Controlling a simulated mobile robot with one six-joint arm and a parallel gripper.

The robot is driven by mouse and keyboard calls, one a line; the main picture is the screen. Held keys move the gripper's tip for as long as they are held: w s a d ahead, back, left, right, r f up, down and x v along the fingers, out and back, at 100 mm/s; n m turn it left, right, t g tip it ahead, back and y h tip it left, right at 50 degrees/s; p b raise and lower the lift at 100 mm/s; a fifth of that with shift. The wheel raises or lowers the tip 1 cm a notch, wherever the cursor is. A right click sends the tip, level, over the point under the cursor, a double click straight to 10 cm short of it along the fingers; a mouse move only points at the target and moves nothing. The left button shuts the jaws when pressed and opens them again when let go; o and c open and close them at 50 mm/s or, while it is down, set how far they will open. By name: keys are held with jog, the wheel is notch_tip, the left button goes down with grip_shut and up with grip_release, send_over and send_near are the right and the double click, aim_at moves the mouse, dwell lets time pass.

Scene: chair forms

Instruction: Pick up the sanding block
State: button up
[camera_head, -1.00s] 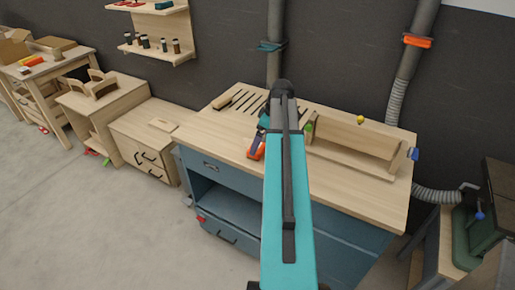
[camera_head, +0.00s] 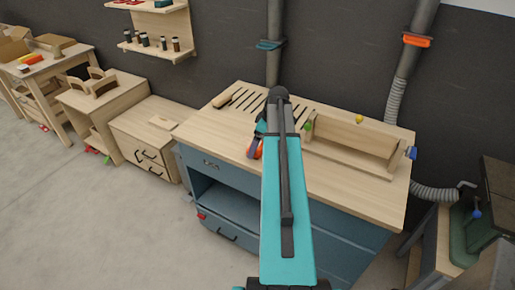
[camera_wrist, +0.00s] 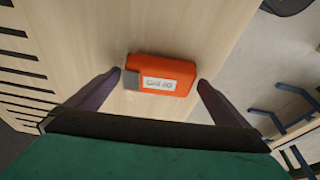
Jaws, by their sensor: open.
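The sanding block is an orange block (camera_wrist: 172,75) with a grey end and a white label. In the wrist view it lies on the wooden bench top, between and just beyond the fingertips. My gripper (camera_wrist: 150,84) is open, one dark finger on each side, with nothing held. In the head view my gripper (camera_head: 257,146) is low over the bench top near its front edge, partly hidden by my teal arm. The block cannot be told apart clearly from the gripper in that view.
The wooden bench top (camera_head: 340,190) has dark slots (camera_wrist: 22,75) at its back left. A wooden fence (camera_head: 352,138) with a yellow knob (camera_head: 359,119) stands on the right. Low cabinets (camera_head: 140,140) stand to the left. The front right of the bench top is clear.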

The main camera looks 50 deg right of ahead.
jog(key=c, duration=1)
jog(key=shift+r, duration=0.15)
jog(key=shift+r+b, duration=0.95)
jog(key=shift+r, duration=0.55)
jog(key=s+a+b, duration=0.1)
jog(key=s, duration=0.4)
jog(key=s+a+r+b, duration=0.1)
jog(key=s+b, duration=0.1)
jog(key=s, duration=0.3)
jog(key=s+a+b, duration=0.1)
jog(key=s+a, duration=0.1)
jog(key=s, duration=0.3)
jog(key=shift+s+a+r, duration=0.1)
jog(key=shift+s+r, duration=0.1)
jog(key=shift+r, duration=0.2)
